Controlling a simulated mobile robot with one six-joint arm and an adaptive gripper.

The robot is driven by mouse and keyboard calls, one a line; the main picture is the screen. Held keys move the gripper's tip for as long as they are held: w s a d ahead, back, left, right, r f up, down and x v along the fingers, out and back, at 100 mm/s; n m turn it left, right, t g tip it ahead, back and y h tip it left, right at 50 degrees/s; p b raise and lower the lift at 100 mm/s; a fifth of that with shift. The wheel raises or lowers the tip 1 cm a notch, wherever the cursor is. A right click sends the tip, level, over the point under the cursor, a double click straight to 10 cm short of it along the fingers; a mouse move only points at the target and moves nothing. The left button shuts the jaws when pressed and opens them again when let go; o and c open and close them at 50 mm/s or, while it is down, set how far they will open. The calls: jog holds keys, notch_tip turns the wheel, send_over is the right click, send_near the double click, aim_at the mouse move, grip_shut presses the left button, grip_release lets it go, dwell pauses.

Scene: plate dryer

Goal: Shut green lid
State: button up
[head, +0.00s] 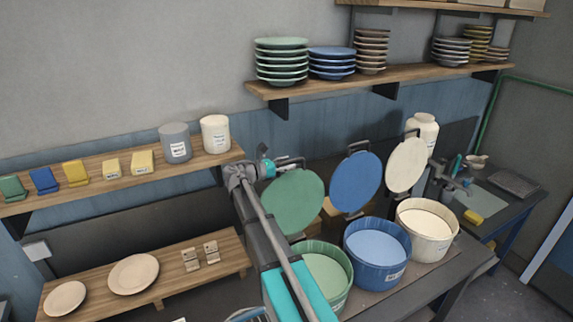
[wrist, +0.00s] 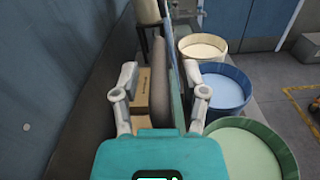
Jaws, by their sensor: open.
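The green lid (head: 296,203) stands raised and tilted up behind the green tub (head: 330,270), which is open; the tub also shows in the wrist view (wrist: 245,150). My gripper (head: 268,167) is at the lid's upper left edge, near its dark handle (head: 291,160). In the wrist view my gripper (wrist: 164,90) has its fingers spread. A dark grey upright shape (wrist: 163,80), which seems to be part of the lid or handle seen edge-on, lies between them. I cannot tell whether either finger touches it. My arm hides part of the green tub.
To the right, the blue lid (head: 356,183) and cream lid (head: 405,165) also stand up behind the open blue tub (head: 377,255) and cream tub (head: 427,232). A shelf (head: 385,80) with stacked plates hangs above. Cardboard boxes (wrist: 143,88) sit near the wall.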

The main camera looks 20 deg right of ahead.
grip_shut()
dwell(0.4)
